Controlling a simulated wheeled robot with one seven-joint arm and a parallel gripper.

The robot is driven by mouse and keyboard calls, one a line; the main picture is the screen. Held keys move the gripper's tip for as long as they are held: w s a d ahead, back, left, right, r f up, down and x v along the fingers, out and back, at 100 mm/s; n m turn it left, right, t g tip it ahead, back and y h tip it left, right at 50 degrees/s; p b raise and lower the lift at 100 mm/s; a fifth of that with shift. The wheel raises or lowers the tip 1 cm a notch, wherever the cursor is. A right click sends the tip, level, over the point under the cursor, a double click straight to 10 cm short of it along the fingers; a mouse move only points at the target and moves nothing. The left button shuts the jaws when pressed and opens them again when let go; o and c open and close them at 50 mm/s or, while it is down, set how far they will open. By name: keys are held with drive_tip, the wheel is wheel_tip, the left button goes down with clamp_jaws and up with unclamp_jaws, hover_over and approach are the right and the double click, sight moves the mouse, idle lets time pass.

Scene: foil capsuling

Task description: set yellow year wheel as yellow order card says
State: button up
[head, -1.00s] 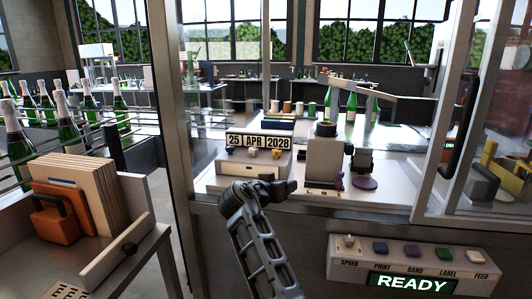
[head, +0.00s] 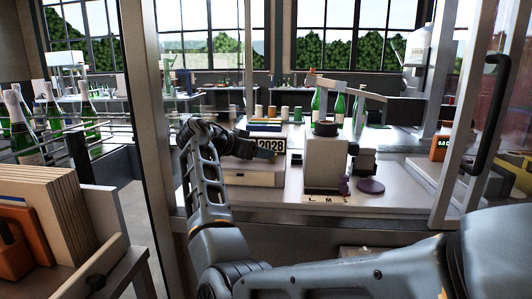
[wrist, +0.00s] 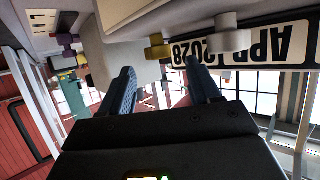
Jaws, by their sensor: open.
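The yellow year wheel (wrist: 157,47) is a small knob on the pale front of the date unit, by the year end of the date plate (wrist: 240,52), which reads APR 2028 upside down in the wrist view. My gripper (wrist: 160,64) is open; its two fingers point at the yellow wheel, one on either side in the picture. I cannot tell whether they touch it. In the head view my gripper (head: 266,153) is in front of the date unit and hides the wheel; only 2028 shows. I cannot make out a yellow order card.
A pale grey knob (wrist: 230,40) sits beside the yellow wheel. Right of the date unit stand a grey machine block (head: 325,162), a purple lever (head: 345,187) and a purple disc (head: 370,186). A door frame post (head: 163,120) stands to the left.

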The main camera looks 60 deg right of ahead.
drive_tip(key=shift+x, duration=1.9)
drive_tip(key=shift+c, duration=0.3)
drive_tip(key=c, duration=1)
